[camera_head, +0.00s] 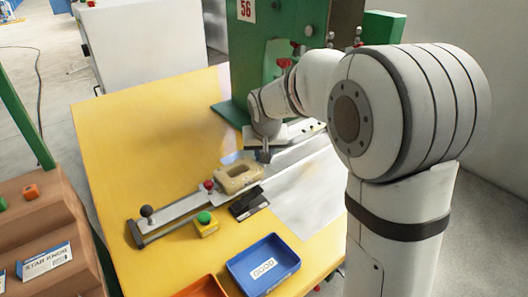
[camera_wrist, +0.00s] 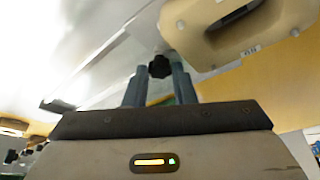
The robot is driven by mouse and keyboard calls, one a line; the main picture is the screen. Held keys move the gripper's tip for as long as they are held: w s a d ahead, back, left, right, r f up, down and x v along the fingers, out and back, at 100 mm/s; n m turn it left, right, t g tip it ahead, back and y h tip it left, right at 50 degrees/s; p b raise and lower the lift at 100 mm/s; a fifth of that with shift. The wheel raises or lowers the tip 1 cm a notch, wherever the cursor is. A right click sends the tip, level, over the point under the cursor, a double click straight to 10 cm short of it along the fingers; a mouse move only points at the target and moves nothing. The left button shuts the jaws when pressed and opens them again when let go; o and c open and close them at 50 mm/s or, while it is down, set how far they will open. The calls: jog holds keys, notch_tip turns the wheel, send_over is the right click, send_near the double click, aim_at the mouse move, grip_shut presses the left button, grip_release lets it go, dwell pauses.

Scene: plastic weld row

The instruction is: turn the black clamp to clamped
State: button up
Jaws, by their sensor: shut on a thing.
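The black clamp (camera_wrist: 160,66) shows in the wrist view as a small dark lobed knob between my fingertips. My gripper (camera_wrist: 160,74) is shut on it. In the head view my gripper (camera_head: 264,156) points down at the far end of the metal fixture, just behind the tan part; the clamp itself is hidden or too small to make out there. The tan part (camera_head: 238,186) with a long slot lies on the fixture, close to my gripper. It also shows in the wrist view (camera_wrist: 205,50), right of the clamp. I cannot tell the clamp's turned position.
A red knob (camera_head: 208,185) and a black ball handle (camera_head: 147,211) stand along the fixture. A yellow box with a green button (camera_head: 205,222), a black box (camera_head: 249,205) and a blue bin (camera_head: 245,262) are nearer. A green machine (camera_head: 245,70) rises behind. The yellow table's left side is clear.

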jog(key=o, duration=1)
